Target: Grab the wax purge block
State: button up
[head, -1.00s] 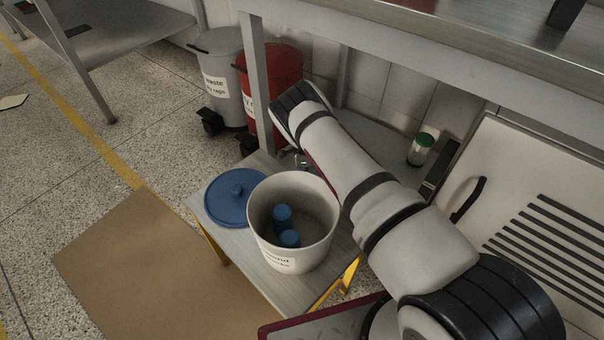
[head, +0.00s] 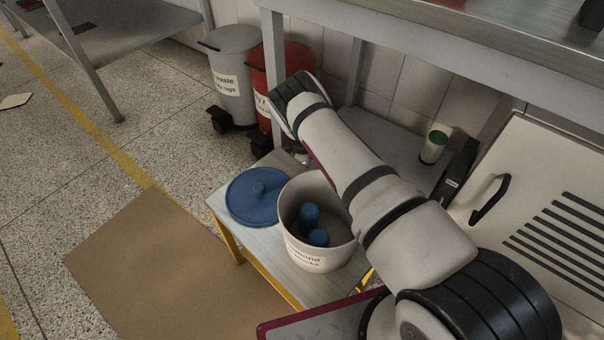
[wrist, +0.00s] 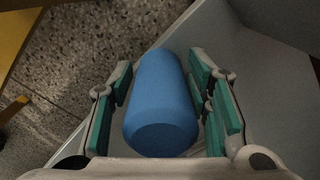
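A blue cylinder-shaped block (wrist: 162,100), which I take for the wax purge block, lies between the teal-padded fingers of my gripper (wrist: 163,88) in the wrist view. In the head view my arm hides the held block and nearly all of the gripper. Two more blue blocks (head: 309,216) (head: 318,238) are inside the off-white bucket (head: 306,254), whose label is partly readable.
The bucket and a blue lid (head: 256,198) are on a small table (head: 222,203) with yellow legs. A workbench (head: 420,55) stands over my arm. Grey (head: 233,92) and red bins (head: 296,62) stand behind. Cardboard (head: 160,265) lies on the floor. A green-capped jar (head: 433,148) is at right.

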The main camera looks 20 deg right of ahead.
dwell(0.3)
notch_tip(320, 180, up, 12)
dwell(0.5)
